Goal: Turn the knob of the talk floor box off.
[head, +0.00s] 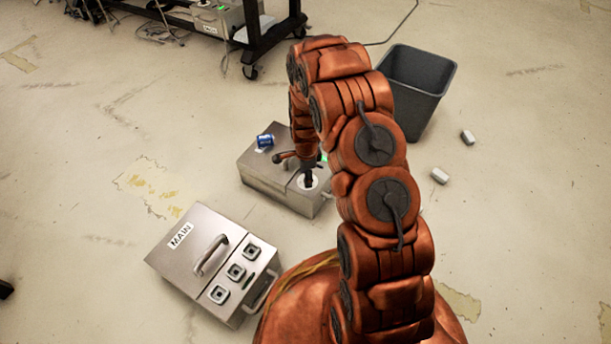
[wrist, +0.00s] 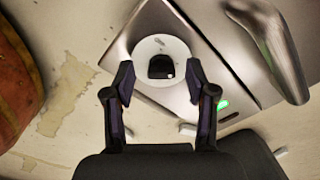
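A grey metal floor box (head: 262,172) stands near the middle of the head view, under my gripper. Its label is not readable. In the wrist view its top (wrist: 160,18) shows a white round dial (wrist: 146,50) with a dark knob (wrist: 160,68) on it. A small green light (wrist: 222,105) glows beside the dial, and a metal handle (wrist: 270,45) rises at the right. My gripper (wrist: 160,78) is open, with one finger on each side of the knob and a visible gap to it. In the head view my gripper (head: 309,179) points down at the dial.
A box labelled MAIN (head: 168,262) stands at front left. A blue can (head: 265,141) rests on the middle box. A dark bin (head: 415,90) stands behind right, with small pale blocks (head: 439,175) on the floor. A dark wheeled cart (head: 265,45) stands at the back.

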